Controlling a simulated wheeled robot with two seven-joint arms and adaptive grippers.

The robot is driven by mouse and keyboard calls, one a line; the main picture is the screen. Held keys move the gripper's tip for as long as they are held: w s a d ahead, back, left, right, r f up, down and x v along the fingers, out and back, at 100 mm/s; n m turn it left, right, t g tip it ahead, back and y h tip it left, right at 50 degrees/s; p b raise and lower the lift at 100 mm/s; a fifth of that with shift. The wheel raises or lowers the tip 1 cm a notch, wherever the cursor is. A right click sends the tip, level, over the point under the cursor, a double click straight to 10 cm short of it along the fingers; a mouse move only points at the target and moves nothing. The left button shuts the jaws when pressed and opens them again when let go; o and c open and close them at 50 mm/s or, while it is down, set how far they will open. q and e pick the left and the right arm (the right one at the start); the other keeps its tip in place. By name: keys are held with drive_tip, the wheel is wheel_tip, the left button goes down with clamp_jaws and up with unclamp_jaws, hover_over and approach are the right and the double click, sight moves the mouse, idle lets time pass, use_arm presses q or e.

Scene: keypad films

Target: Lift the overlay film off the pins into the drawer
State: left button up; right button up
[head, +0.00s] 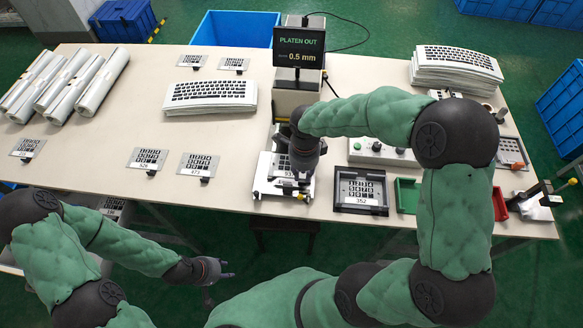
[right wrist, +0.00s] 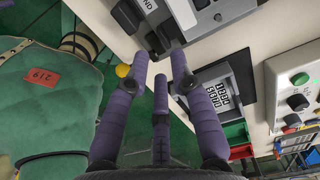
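The platen device (head: 262,181) stands at the table's front edge. A dark-printed sheet shows on it, partly hidden by my right gripper (head: 303,178), which hangs over the device's right side. In the right wrist view my right gripper (right wrist: 160,66) has its fingers apart with nothing visible between them. The pins cannot be made out. A dark-framed tray (head: 337,192) right of the device holds a film marked 352 (head: 360,188); it also shows in the right wrist view (right wrist: 245,75). My left gripper (head: 228,269) is open and empty before the table. An open drawer-like space (head: 112,208) holds cards under the table's left.
A screen (head: 300,47) reads "PLATEN OUT" and 0.5 mm. Loose films (head: 148,158) lie left of the device. A keyboard-print stack (head: 210,97), rolls (head: 100,88), a button box (head: 380,152), and green (head: 407,195) and red (head: 499,205) bins stand around.

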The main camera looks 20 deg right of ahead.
sight(301, 182)
drive_tip(key=shift+w+f+b, duration=0.2)
drive_tip(key=shift+f+b, duration=0.65)
drive_tip(key=shift+f, duration=1.8)
clamp_jaws()
